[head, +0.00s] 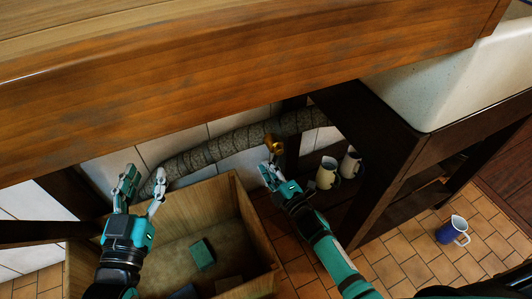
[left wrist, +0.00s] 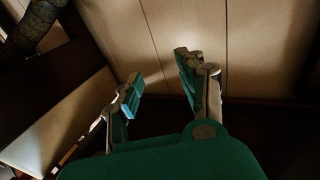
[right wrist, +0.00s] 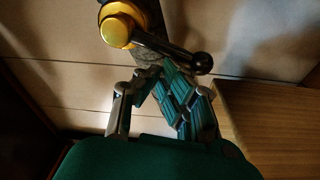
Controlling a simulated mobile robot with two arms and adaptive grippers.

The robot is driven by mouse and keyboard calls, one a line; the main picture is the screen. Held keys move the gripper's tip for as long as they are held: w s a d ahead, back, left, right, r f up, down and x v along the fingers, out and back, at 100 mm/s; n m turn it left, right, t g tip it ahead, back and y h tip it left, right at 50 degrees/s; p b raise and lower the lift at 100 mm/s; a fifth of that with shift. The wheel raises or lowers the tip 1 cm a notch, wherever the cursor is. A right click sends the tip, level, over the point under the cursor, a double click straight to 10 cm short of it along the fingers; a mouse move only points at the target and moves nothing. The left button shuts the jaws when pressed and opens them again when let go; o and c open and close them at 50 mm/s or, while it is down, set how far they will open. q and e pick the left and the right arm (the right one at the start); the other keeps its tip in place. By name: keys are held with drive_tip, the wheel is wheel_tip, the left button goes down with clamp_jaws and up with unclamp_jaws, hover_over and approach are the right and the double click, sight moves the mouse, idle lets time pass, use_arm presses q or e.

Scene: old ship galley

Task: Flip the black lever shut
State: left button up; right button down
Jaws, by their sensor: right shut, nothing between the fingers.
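The black lever (right wrist: 165,46) shows in the right wrist view, reaching from a brass valve (right wrist: 117,24) down and right to a round knob (right wrist: 202,63). In the head view the brass valve (head: 274,146) sits by the lagged pipe; the lever is too small to make out there. My right gripper (head: 267,172) is just below the valve. In the right wrist view its fingertips (right wrist: 152,76) are together and empty, close beneath the lever; I cannot tell if they touch it. My left gripper (head: 144,182) is open and empty above the wooden crate, with its fingers apart in the left wrist view (left wrist: 160,78).
A wooden crate (head: 245,210) holding a green sponge (head: 202,255) stands under the counter (head: 200,85). The lagged pipe (head: 215,148) runs along the tiled wall. Two cream mugs (head: 327,174) stand right of my right gripper. A blue mug (head: 453,230) is on the floor.

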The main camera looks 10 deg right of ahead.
use_arm(q)
drive_tip(key=shift+d+r+t, duration=0.15)
drive_tip(key=shift+r+t, duration=0.35)
drive_tip(key=shift+r, duration=0.25)
use_arm(e)
drive_tip(key=n, duration=0.1)
drive_tip(key=d+f+n, duration=0.1)
drive_tip(key=shift+w+d+n, duration=0.1)
drive_tip(key=shift+w+n, duration=0.05)
drive_tip(key=shift+n, duration=0.25)
